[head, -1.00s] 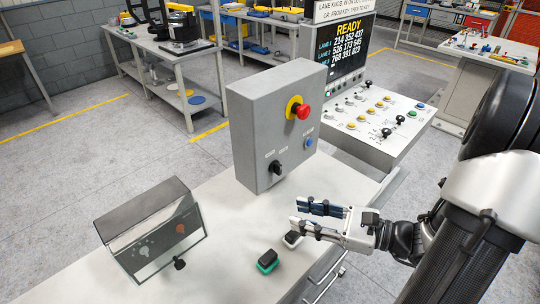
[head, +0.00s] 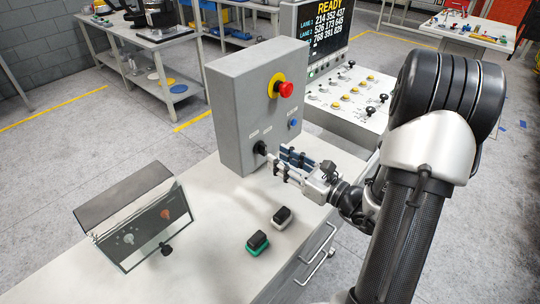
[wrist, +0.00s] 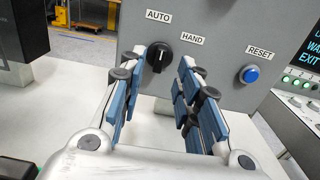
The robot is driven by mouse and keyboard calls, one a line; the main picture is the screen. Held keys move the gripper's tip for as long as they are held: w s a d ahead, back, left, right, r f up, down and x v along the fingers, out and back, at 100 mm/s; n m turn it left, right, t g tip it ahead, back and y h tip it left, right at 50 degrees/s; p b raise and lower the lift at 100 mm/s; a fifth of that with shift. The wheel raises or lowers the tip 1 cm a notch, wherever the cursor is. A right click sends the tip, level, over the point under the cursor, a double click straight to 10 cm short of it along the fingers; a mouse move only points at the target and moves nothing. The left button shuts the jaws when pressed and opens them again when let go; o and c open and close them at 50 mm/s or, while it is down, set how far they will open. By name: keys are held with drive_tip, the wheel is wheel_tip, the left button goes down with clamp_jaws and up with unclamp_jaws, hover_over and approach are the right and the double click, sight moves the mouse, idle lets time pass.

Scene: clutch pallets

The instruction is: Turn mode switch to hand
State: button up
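The mode switch (wrist: 159,57) is a black rotary knob on the front of a grey control box (head: 233,100). In the head view the knob (head: 261,148) is partly behind the fingertips. My gripper (wrist: 168,66) is open, its blue-padded fingers pointing at the box with the knob between and beyond their tips. I cannot tell whether a finger touches it.
A blue reset button (wrist: 250,74) sits right of the knob, and a red emergency button (head: 285,89) above. Two small black-topped blocks, one green-based (head: 257,244) and one white-based (head: 283,217), lie on the bench. A tilted panel box (head: 125,195) stands at left.

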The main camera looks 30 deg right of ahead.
sight(266, 150)
drive_tip(key=shift+b+x, duration=0.3)
drive_tip(key=shift+x, duration=2)
clamp_jaws()
